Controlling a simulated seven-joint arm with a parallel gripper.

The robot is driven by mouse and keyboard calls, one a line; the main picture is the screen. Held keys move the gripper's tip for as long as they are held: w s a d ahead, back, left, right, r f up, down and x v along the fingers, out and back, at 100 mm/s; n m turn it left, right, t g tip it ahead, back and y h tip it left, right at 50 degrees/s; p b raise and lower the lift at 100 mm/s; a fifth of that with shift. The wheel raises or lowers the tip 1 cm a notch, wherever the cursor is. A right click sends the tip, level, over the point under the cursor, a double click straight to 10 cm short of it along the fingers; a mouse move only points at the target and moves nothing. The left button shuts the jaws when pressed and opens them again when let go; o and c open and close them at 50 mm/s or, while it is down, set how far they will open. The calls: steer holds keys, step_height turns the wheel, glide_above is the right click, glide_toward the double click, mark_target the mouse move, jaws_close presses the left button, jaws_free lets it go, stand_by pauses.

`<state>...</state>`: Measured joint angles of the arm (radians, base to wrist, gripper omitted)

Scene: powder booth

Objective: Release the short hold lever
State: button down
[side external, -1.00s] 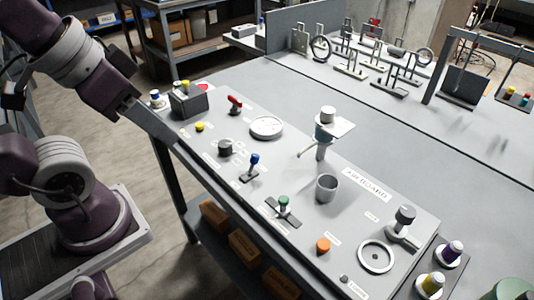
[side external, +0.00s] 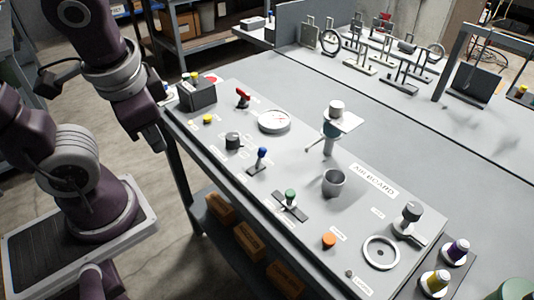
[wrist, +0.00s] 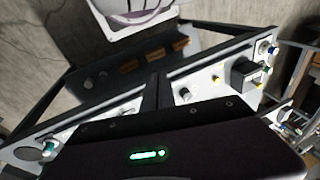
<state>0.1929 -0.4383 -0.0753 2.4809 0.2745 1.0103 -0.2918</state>
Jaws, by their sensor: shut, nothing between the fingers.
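The grey panel (side external: 300,225) carries several levers, and its small labels are too blurred to tell which is the short hold lever. A blue-topped lever (side external: 261,156) stands roughly upright near the middle. A green-topped lever (side external: 289,198) stands in a dark slotted plate closer to the front. A red-handled lever (side external: 242,96) sits towards the back. My gripper (side external: 160,147) is shut and empty, pointing down by the panel's left edge, apart from all three levers. In the wrist view its fingertips are hidden behind the dark gripper body.
A black box (side external: 197,93) with buttons stands at the panel's back left, close to my gripper.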

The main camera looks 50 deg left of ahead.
mark_target(269, 173)
steer(key=w+a+f+m+t+y, duration=0.2)
steer(key=w+a+f+m+y, duration=0.1)
steer(key=w+m+y, duration=0.4)
steer(key=w+d+f+m+t+h, duration=0.1)
steer(key=w+d+f+m+t, duration=0.1)
steer(key=d, duration=0.4)
steer(key=w+d+f+m+t+h, duration=0.2)
steer(key=w+d+f+m+t, duration=0.1)
steer(key=d+f+m+t, duration=0.1)
steer(key=shift+d+f+t, duration=0.75)
steer(key=shift+d+t, duration=0.35)
steer(key=shift+d, duration=0.1)
steer(key=shift+w, duration=0.1)
steer(key=x, duration=1)
